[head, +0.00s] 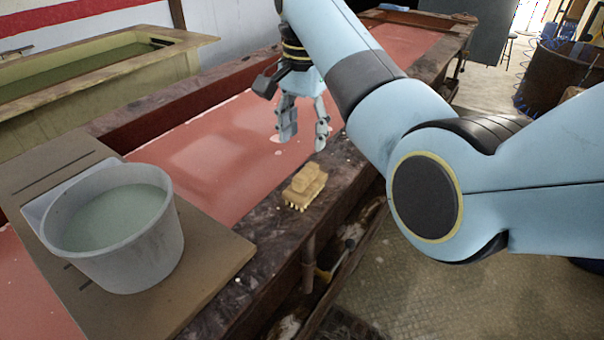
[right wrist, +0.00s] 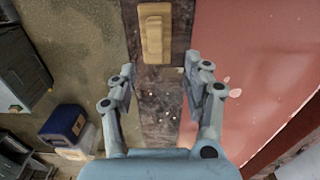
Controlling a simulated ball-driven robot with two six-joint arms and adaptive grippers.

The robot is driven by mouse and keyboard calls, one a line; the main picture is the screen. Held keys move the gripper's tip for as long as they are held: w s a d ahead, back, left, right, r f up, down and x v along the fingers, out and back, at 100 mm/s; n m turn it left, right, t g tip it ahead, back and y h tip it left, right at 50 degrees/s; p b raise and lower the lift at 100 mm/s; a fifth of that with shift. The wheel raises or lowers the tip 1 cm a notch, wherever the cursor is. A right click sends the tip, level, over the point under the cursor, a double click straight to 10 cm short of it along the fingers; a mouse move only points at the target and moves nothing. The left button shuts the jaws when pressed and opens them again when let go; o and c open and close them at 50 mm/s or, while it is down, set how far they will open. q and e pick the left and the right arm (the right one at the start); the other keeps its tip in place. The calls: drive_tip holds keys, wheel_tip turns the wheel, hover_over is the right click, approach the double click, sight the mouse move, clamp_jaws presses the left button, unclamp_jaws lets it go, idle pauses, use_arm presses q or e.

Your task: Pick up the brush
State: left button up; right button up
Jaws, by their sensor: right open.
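A tan wooden brush (head: 305,186) lies bristles down on the dark stained rail (head: 255,235) along the front of the red trough. My right gripper (head: 305,143) is open and empty. In the head view it is above the brush's far end, apart from it. In the right wrist view the brush (right wrist: 154,33) shows at the top of the picture, beyond the gap between the open fingertips (right wrist: 160,75). My left gripper is in neither view.
A grey bucket (head: 115,270) of pale liquid stands on a brown board (head: 215,258) at the left. The trough (head: 215,160) holds red liquid. My right arm covers part of the head view's right side. A blue box (right wrist: 66,122) stands on the floor.

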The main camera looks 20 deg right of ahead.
sight(306, 171)
drive_tip(key=f, duration=0.4)
drive_tip(key=shift+s+f, duration=0.15)
drive_tip(key=shift+s, duration=0.1)
wheel_tip(306, 171, down, 2)
drive_tip(key=shift+s+d+f+p, duration=0.15)
drive_tip(key=shift+f+p, duration=0.1)
drive_tip(key=shift+p, duration=0.25)
wheel_tip(306, 171, down, 2)
drive_tip(key=shift+f, duration=0.2)
drive_tip(key=c, duration=0.6)
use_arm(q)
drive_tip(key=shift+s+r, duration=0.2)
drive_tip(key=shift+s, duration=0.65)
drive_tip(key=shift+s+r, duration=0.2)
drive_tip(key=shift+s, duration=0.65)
use_arm(e)
clamp_jaws()
